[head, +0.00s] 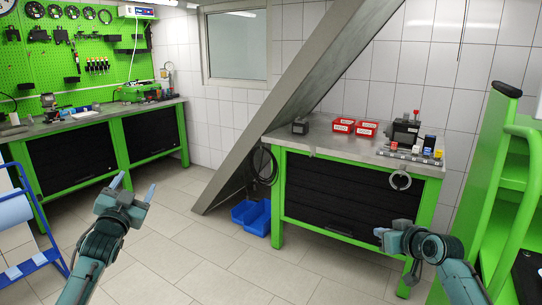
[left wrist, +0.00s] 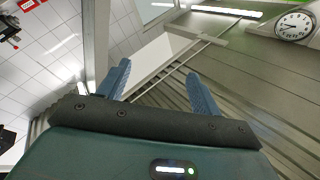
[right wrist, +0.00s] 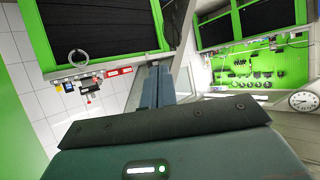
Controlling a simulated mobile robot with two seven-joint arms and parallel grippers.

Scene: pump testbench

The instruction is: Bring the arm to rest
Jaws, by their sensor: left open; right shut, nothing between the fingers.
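My left gripper (head: 133,186) is over the open floor at the left of the head view, its fingers apart and empty. The same gripper (left wrist: 160,85) shows in the left wrist view with a clear gap between its blue fingers. My right gripper (head: 382,236) is in front of the right workbench (head: 325,148), below its top. In the right wrist view the right gripper (right wrist: 157,88) has its two fingers together with nothing between them. Neither gripper touches any object that I can see.
On the right workbench stand red bins (head: 355,127) and a dark pump unit (head: 405,130). Blue bins (head: 252,215) lie on the floor beside it. A slanted beam (head: 290,100) rises left of the bench. A green trolley (head: 500,170) stands at right. The middle floor is clear.

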